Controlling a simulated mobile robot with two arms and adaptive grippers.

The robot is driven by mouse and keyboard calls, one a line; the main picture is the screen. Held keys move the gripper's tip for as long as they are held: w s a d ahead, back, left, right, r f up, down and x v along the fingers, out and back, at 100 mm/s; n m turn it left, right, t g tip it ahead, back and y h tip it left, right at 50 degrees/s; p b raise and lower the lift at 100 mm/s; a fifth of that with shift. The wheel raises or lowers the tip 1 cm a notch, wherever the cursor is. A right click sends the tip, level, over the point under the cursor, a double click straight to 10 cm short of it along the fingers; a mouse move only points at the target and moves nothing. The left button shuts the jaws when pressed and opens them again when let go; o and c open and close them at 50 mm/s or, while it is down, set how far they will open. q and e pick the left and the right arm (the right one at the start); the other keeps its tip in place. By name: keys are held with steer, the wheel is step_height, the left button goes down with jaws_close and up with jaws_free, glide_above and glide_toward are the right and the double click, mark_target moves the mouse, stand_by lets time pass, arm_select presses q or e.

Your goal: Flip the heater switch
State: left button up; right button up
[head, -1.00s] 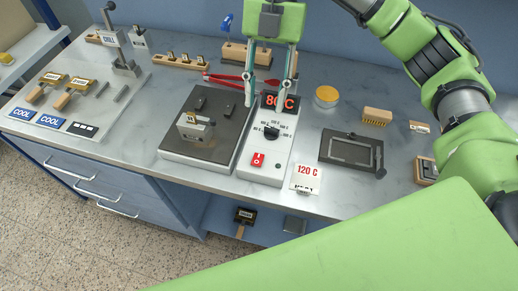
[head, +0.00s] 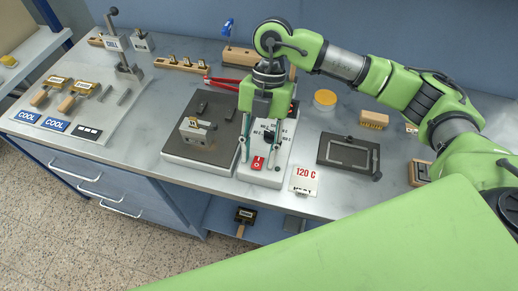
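The heater control box (head: 279,172) is a pale panel beside a dark hot plate (head: 181,146). Its red rocker switch (head: 257,162) is near the front end, with a black knob (head: 270,140) behind it. My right gripper (head: 257,161) points down over the front of the panel. Its two fingers are apart, one on each side of the red switch, with nothing held between them. I cannot tell whether the fingertips touch the panel. The gripper body hides most of the red temperature display. My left gripper is not in view.
A "120 C" card (head: 303,180) stands right of the panel. A dark framed tray (head: 348,153), a yellow-lidded jar (head: 325,99) and a wooden block (head: 374,120) lie further right. A metal block (head: 197,130) sits on the hot plate. Red tongs (head: 222,83) lie behind it.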

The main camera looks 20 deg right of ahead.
jaws_close()
steer(key=shift+s+a+t+h+b, duration=0.2)
steer(key=shift+t+h+b, duration=0.3)
steer(key=shift+t, duration=0.2)
steer(key=shift+s+a+t+h+b, duration=0.15)
steer(key=shift+t+h+b, duration=0.25)
steer(key=shift+t+b, duration=0.25)
steer(key=shift+s+r+t, duration=0.1)
steer(key=shift+t, duration=0.15)
